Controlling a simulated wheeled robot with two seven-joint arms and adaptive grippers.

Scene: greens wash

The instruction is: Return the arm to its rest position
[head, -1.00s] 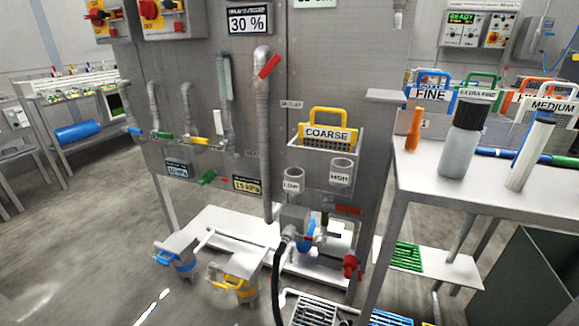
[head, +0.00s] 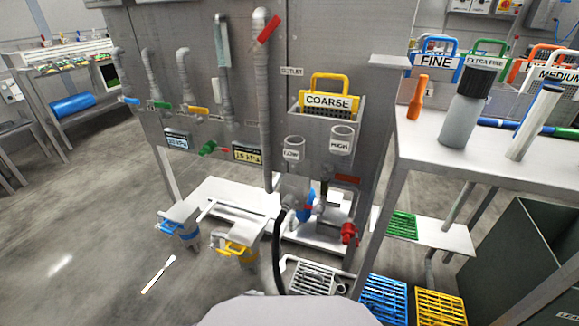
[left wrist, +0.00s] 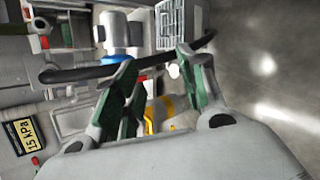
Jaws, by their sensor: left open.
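In the left wrist view my left gripper (left wrist: 156,60) is open, its two green-padded fingers spread with nothing held between them. A black hose (left wrist: 85,74) and a yellow-handled fitting (left wrist: 158,118) show beyond the fingers; I cannot tell the gap to them. In the head view a pale grey rounded part of my own arm (head: 285,312) rises at the bottom middle, with no fingertips visible there. My right gripper shows in neither view.
The grey panel (head: 235,60) carries pipes, valves and the COARSE basket (head: 329,103). A white table (head: 480,165) with bottles stands right. Blue (head: 384,298) and yellow (head: 440,307) grates lie low beside a dark bin (head: 520,240). Floor at left (head: 90,235) is open.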

